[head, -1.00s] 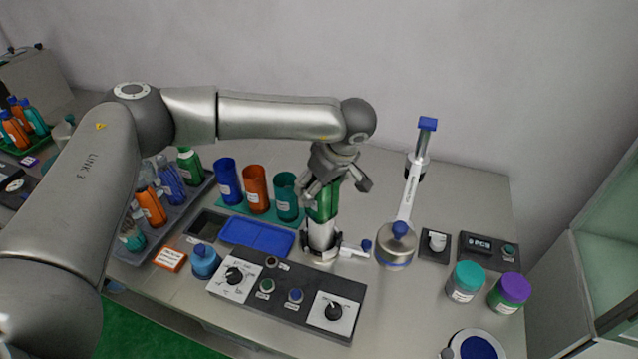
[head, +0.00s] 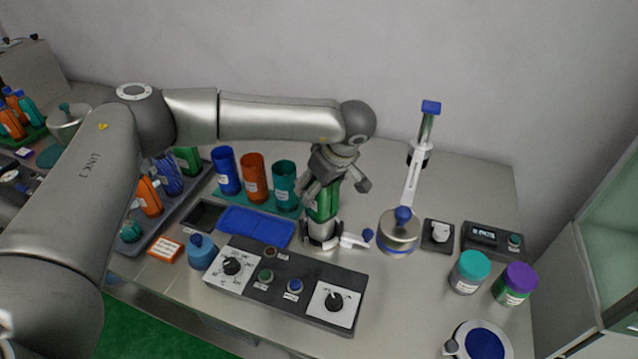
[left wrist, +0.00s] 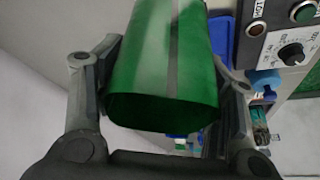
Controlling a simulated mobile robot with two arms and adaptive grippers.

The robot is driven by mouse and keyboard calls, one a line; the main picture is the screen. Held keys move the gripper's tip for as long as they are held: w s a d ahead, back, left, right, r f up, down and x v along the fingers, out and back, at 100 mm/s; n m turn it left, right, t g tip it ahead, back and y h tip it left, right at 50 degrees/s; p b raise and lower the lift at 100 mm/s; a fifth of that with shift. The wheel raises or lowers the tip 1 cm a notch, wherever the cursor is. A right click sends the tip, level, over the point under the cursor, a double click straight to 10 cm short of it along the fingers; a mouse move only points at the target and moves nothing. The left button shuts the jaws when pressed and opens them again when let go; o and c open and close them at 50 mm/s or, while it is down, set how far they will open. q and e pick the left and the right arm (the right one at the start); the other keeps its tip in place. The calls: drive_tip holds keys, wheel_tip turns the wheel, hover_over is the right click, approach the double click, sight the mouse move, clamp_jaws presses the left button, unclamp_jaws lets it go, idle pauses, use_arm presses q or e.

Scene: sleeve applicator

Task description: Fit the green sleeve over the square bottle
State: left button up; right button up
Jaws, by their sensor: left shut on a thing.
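The green sleeve (head: 323,206) is held upright in my left gripper (head: 331,188), above the bench. In the left wrist view the sleeve (left wrist: 165,65) is a hollow green tube with its near rim open, between the two fingers. Its lower end is down at the holder with grey jaws (head: 320,236) and a white lever. The square bottle is not plainly visible; the sleeve and jaws cover the place where a pale body showed earlier. I cannot see inside the sleeve how far it surrounds the bottle. My right gripper is not in view.
A control box (head: 285,285) stands in front of the holder. Blue, orange and teal cups (head: 254,178) stand behind left, near a blue tray (head: 257,227). A lever press (head: 400,232) stands to the right, with teal-lidded (head: 469,272) and purple-lidded (head: 514,284) jars beyond.

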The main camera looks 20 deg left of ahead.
use_arm(q)
drive_tip(key=shift+f, duration=0.15)
drive_tip(key=o, duration=0.9)
drive_tip(key=shift+o, duration=1.2)
wheel_tip(320, 180, up, 11)
drive_tip(key=p, duration=0.5)
drive_tip(key=shift+p, duration=0.35)
drive_tip(key=shift+s, duration=0.1)
